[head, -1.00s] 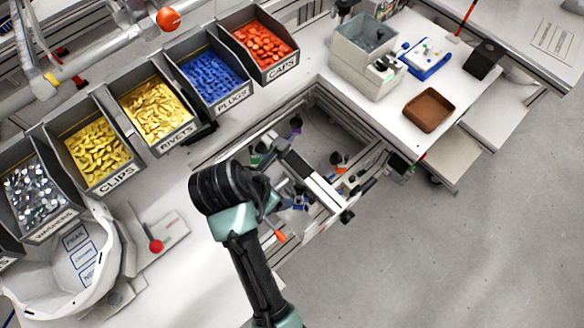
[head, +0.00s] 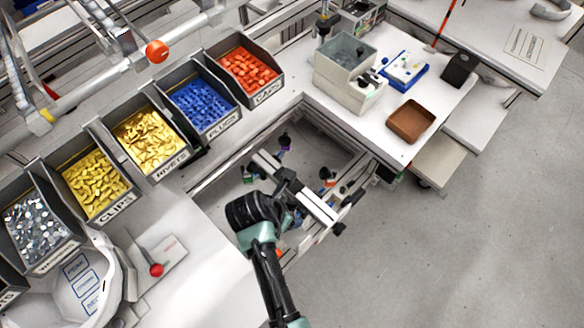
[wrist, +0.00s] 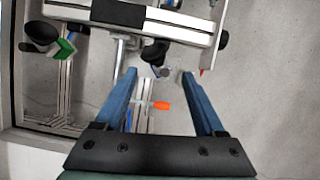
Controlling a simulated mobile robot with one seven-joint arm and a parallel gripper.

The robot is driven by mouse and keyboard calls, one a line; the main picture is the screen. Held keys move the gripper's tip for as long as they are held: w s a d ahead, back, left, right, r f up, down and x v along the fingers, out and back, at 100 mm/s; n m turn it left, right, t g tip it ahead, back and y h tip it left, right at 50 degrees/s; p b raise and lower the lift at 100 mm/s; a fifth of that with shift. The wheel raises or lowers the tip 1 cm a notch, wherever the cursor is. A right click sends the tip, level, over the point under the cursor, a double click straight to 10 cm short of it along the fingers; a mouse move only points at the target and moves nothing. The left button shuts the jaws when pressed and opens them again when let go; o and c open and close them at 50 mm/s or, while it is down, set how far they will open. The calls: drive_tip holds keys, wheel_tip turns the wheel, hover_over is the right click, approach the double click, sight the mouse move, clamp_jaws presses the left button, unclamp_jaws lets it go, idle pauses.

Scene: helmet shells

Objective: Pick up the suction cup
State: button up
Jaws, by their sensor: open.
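My gripper (wrist: 158,75) is open, with two blue fingers spread and nothing between their tips. In the wrist view a black cup-like part (wrist: 155,52) lies just beyond the fingertips, apart from them. Another black round part with a green piece (wrist: 45,36) is at the upper left, and a black one (wrist: 223,40) is at the right. I cannot tell which of them is the suction cup. In the head view my arm hides the fingers. Black round parts show around the opening, one at the back (head: 284,141) and one at the right (head: 338,228).
A metal rail frame (head: 295,190) spans the opening beside the white bench. Bins of yellow rivets (head: 148,140), blue plugs (head: 203,105) and red caps (head: 248,70) line the back. A brown tray (head: 411,121) sits on the right bench. An orange-tipped part (wrist: 162,105) lies below the fingers.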

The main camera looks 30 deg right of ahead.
sight(292, 211)
drive_tip(key=shift+x, duration=1.5)
drive_tip(key=shift+d, duration=0.15)
drive_tip(key=shift+r, duration=0.1)
clamp_jaws()
